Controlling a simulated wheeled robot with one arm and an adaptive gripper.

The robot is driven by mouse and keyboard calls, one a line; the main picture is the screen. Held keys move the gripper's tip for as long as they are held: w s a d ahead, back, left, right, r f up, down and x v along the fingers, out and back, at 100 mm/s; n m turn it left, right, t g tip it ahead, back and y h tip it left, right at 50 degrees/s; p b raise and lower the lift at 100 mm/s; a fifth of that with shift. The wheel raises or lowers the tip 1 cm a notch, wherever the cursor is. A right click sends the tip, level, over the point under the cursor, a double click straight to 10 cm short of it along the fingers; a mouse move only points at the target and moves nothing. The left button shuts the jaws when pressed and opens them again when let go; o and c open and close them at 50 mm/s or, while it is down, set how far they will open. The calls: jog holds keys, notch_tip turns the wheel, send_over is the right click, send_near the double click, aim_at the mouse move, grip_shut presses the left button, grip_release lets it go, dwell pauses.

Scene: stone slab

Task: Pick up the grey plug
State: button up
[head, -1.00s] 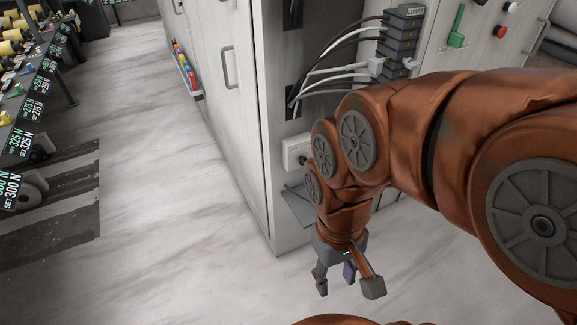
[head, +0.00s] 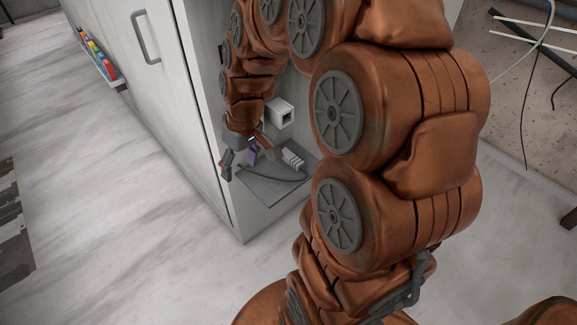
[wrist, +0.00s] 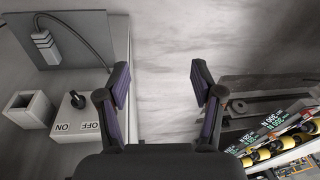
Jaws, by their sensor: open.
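My gripper (head: 246,163) is in front of the shelf, left of the plug in the head view. In the wrist view my gripper (wrist: 160,80) is open, with purple-lined fingers and only floor between them. It appears apart from the plug.
A white square socket box (head: 281,113) sits on the cabinet above the shelf; the wrist view also shows an ON/OFF switch (wrist: 78,112) beside it. The cabinet edge (head: 215,165) is close to my gripper. Open floor (head: 110,220) lies left.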

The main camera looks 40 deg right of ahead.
jog(key=w+d+f+t+b, duration=0.2)
jog(key=w+d+f+b, duration=0.5)
jog(key=d+f, duration=0.5)
jog(key=m+t+h+b, duration=0.1)
jog(key=h+b, duration=0.1)
jog(key=b, duration=0.1)
send_near(295, 159)
jog(key=x, duration=0.2)
jog(key=shift+f, duration=0.3)
jog(key=shift+w+d+f, duration=0.1)
jog(key=shift+d+f, duration=0.1)
jog(key=shift+f, duration=0.1)
jog(key=shift+w+f, duration=0.15)
jog(key=shift+f, duration=0.15)
jog(key=shift+w+b+x, duration=0.2)
jog(key=shift+b+x, duration=0.1)
jog(key=shift+x, duration=3)
jog(key=shift+a+r, duration=0.15)
jog(key=shift+c, duration=0.3)
grip_shut()
